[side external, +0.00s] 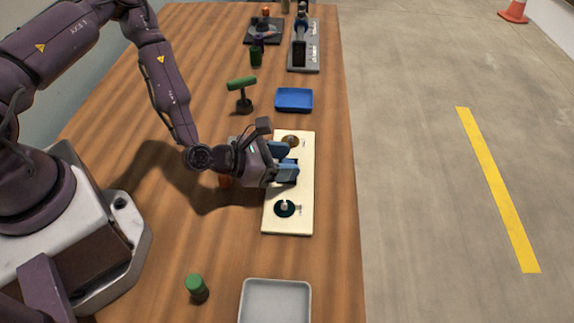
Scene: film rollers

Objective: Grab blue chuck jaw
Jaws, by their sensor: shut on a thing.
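My gripper (284,162) reaches in from the left over the middle of a cream board (295,225). It is shut on a blue piece, the blue chuck jaw (288,167). The fingers cover much of the jaw, and I cannot tell whether it touches the board.
A blue tray (294,99) and a green-topped T-shaped piece (242,88) stand behind. A grey tray (275,285) and green-capped peg (196,288) are in front. Bare wood lies between.

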